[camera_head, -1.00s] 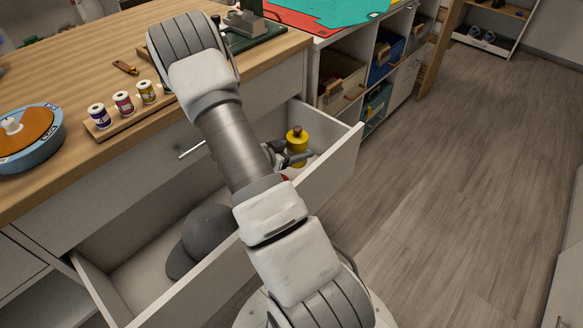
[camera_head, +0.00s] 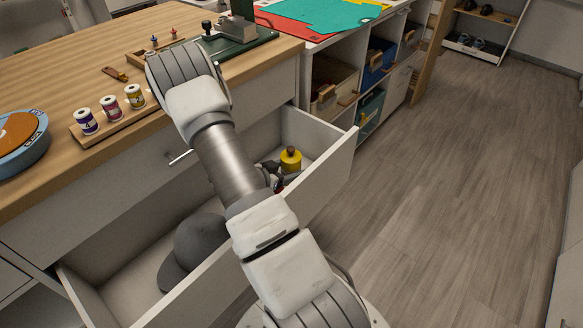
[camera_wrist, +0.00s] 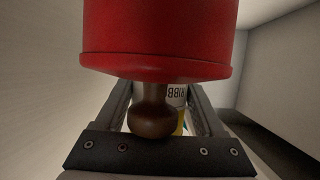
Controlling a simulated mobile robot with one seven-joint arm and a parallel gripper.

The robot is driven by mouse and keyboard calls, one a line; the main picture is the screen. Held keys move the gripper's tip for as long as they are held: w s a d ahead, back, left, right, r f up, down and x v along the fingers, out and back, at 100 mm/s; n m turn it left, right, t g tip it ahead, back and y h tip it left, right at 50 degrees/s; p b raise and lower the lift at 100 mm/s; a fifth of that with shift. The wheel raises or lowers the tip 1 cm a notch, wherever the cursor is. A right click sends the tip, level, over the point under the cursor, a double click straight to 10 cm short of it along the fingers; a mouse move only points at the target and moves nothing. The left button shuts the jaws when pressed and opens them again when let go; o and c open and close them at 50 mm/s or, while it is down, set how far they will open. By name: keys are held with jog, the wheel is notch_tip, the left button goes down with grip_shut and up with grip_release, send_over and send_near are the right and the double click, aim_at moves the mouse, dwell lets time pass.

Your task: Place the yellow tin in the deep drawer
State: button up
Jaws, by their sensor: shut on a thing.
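The yellow tin (camera_head: 291,164) with a brown knob on top is inside the open deep drawer (camera_head: 329,181), near its right end. I cannot tell whether the tin touches the drawer floor.
A grey cap (camera_head: 196,250) lies in the left part of the drawer. A red rounded shape (camera_wrist: 158,40) blocks the top of the wrist view. Thread spools (camera_head: 111,108) stand on the wooden worktop (camera_head: 60,75). Open cubbies (camera_head: 335,78) stand beyond the drawer.

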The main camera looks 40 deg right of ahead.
jog(key=o, duration=1.4)
jog(key=shift+f, duration=0.15)
jog(key=shift+r, duration=0.3)
jog(key=p+v, duration=0.2)
jog(key=v, duration=0.4)
jog(key=p+v, duration=0.2)
jog(key=v, duration=0.4)
jog(key=shift+r, duration=0.3)
